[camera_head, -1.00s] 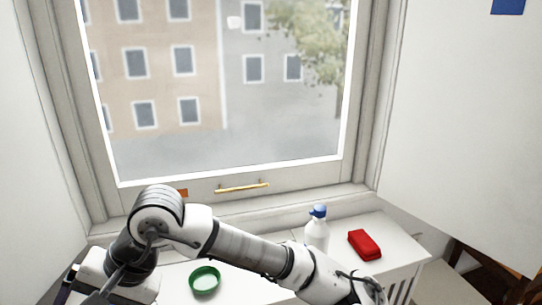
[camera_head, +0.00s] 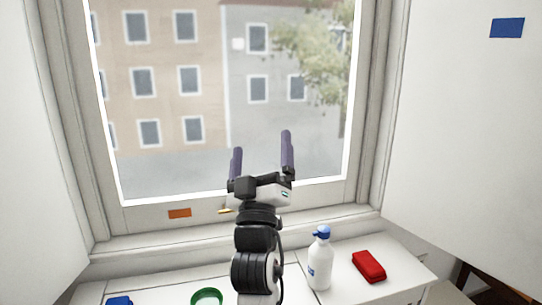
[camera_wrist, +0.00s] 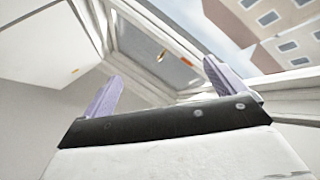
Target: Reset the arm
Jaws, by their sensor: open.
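My gripper (camera_head: 262,158) is raised in front of the window in the head view, with its two purple fingers pointing up. The fingers are wide apart and nothing is between them. In the wrist view the gripper (camera_wrist: 160,88) also shows open and empty, with the window frame and ceiling beyond it. My arm stands upright above the white surface and hides part of the gold window handle (camera_head: 225,211).
On the white surface (camera_head: 345,291) stand a white bottle with a blue cap (camera_head: 320,262), a red case (camera_head: 369,266), a green round dish (camera_head: 207,297) and a blue item (camera_head: 119,300). An orange sticker (camera_head: 180,213) is on the window frame. White walls flank both sides.

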